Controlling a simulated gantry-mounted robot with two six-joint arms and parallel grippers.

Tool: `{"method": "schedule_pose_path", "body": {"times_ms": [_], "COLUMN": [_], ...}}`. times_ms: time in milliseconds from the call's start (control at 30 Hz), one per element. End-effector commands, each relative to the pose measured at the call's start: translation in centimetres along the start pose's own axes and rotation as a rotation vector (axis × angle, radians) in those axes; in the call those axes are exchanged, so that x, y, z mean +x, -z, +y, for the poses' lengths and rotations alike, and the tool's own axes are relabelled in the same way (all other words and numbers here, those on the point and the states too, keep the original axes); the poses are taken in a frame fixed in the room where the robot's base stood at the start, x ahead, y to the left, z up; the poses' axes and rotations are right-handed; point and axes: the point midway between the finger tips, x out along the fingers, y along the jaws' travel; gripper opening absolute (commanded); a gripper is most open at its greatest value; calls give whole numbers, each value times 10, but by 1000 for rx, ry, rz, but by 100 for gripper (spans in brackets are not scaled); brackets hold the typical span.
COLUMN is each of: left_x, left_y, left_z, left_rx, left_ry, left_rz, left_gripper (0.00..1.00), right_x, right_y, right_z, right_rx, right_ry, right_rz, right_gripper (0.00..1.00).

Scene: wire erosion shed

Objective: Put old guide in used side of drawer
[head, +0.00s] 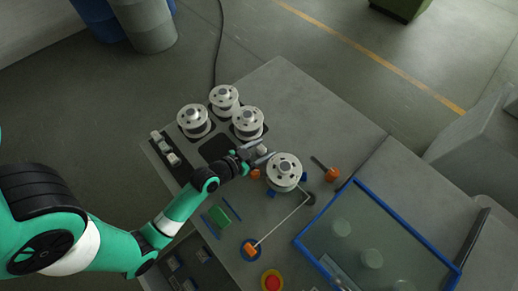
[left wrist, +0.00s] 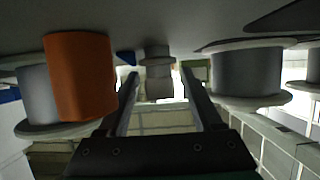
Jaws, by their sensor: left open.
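My left gripper (head: 258,154) is open, low over the worktop between the spools. In the left wrist view its two fingers (left wrist: 162,108) point at a small grey stepped cylinder (left wrist: 158,72), which may be the old guide. It appears between or just beyond the fingertips; I cannot tell if they touch it. An open drawer (head: 205,273) with dark compartments shows at the lower edge of the head view, partly hidden by my left arm. I cannot tell which side is the used one. My right gripper is out of view.
A large spool (head: 284,172) and an orange knob (head: 255,174) sit close to my left gripper. Several spools (head: 223,97) stand behind it. A blue-framed clear cover (head: 372,206) is at the right, and a red button (head: 271,281) is at the front.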

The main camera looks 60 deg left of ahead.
Motion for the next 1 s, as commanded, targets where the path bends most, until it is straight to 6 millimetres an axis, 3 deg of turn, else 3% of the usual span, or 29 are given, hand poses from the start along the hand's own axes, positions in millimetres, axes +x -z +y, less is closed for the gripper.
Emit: {"method": "schedule_pose_path", "body": {"times_ms": [167,400,600,1000], "left_x": [-20,-78,-113,-121], "left_y": [2,1,0,2], "left_z": [0,-1,-1,0], "left_rx": [-2,-3,-2,0], "left_ry": [1,4,4,0], "left_rz": [-2,-3,-2,1], "left_gripper": [67,67,67,67], "right_x": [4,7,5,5], "right_y": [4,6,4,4], "right_z": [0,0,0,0], "right_rx": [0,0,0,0], "right_ry": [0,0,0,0], "right_rz": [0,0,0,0], "right_gripper": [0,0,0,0]}}
